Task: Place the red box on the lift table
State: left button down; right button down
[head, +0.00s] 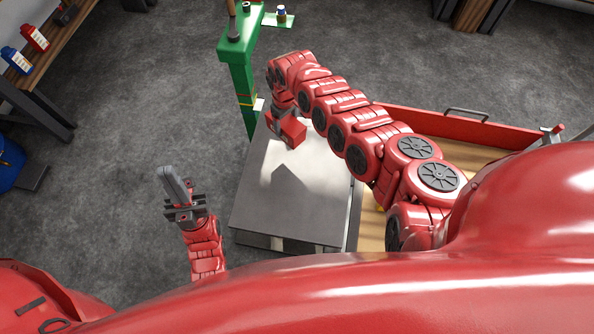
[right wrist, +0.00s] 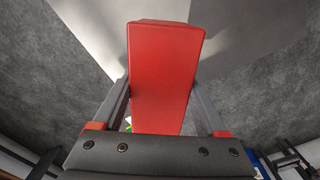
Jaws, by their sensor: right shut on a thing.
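The red box (head: 291,134) is held between the fingers of my right gripper (head: 283,118), over the far part of the lift table. In the right wrist view the red box (right wrist: 165,75) stands between both fingers of the right gripper (right wrist: 163,100). The lift table (head: 285,205) is a flat grey platform, bare apart from shadows. The box appears to be above its surface; the exact gap is hard to tell. My left gripper (head: 176,186) is over the floor left of the table, its dark fingers together and empty.
A green post stand (head: 243,75) rises behind the lift table. A red-rimmed, wood-floored tray or cart (head: 455,127) lies to the right, partly under my right arm. A bench (head: 52,55) with red and blue bottles is at the far left. Open floor lies left of the table.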

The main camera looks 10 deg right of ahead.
jog(key=shift+w+a+r+n, duration=0.4)
jog(key=shift+w+a+n, duration=0.1)
jog(key=shift+a, duration=0.1)
jog(key=shift+w+a+n, duration=0.2)
jog(key=shift+w+n, duration=0.05)
jog(key=shift+n, duration=0.05)
jog(key=shift+a+r+n+p, duration=0.1)
jog(key=shift+r+n+p, duration=0.05)
jog(key=shift+n+p, duration=0.25)
jog(key=shift+s+a, duration=0.1)
dwell(0.3)
jog(key=shift+a+n, duration=0.1)
jog(key=shift+n, duration=0.4)
jog(key=shift+s+f, duration=0.1)
jog(key=shift+f, duration=0.1)
